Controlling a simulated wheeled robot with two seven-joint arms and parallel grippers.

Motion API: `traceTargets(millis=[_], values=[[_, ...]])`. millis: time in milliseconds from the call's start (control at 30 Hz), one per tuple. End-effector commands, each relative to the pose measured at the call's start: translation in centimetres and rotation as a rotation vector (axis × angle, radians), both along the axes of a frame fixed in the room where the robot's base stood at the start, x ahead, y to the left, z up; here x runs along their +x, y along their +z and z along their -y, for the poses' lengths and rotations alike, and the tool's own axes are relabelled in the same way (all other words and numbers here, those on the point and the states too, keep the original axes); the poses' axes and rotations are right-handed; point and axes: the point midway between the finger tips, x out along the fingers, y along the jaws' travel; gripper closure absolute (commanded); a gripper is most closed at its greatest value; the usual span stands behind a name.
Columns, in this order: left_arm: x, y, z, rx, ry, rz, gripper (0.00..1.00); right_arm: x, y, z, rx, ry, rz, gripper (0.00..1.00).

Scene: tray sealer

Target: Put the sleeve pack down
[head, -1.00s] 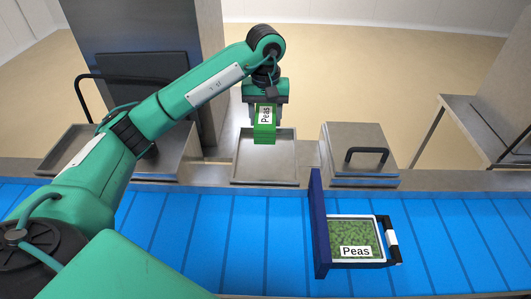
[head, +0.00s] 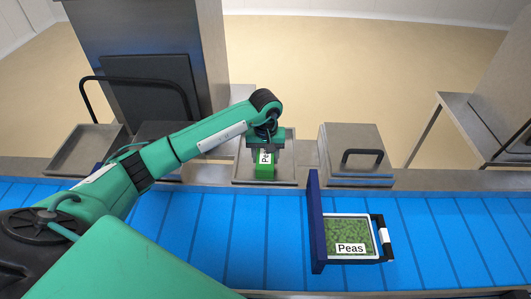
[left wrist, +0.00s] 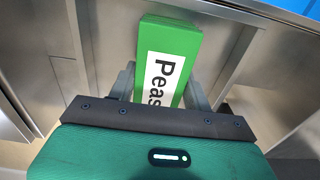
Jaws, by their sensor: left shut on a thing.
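The sleeve pack (head: 264,172) is a green box with a white "Peas" label. My left gripper (head: 265,155) is shut on it and holds it upright over the shallow metal tray (head: 285,178) behind the belt. I cannot tell whether the pack's bottom touches the tray. In the left wrist view the green sleeve pack (left wrist: 170,60) sits between the two grey fingers, label facing the camera. My right gripper is in neither view now.
A filled peas tray (head: 350,235) sits on the blue belt (head: 450,240) beside a dark blue upright plate (head: 316,225). A metal box with a black handle (head: 360,155) stands right of the shallow tray. Another metal tray (head: 85,150) is at left.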

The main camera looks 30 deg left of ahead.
Motion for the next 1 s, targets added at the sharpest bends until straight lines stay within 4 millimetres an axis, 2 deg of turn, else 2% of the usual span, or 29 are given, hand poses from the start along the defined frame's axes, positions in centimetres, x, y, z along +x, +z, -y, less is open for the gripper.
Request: traceTargets(millis=[300,333,433,833,1000], values=[[0.1,-0.3,0.0,0.000,-0.001,0.003,0.79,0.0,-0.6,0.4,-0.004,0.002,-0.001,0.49],[0.1,-0.2,0.0,0.001,-0.001,0.002,0.46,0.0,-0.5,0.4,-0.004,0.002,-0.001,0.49],[0.0,-0.2,0.0,0.000,-0.001,0.001,0.28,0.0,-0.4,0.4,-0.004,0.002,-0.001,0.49],[0.0,0.3,0.0,0.000,0.000,0.001,0.28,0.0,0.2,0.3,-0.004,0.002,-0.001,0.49],[0.1,2.4,-0.1,0.002,-0.001,0.006,0.28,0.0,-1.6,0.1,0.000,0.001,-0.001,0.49]])
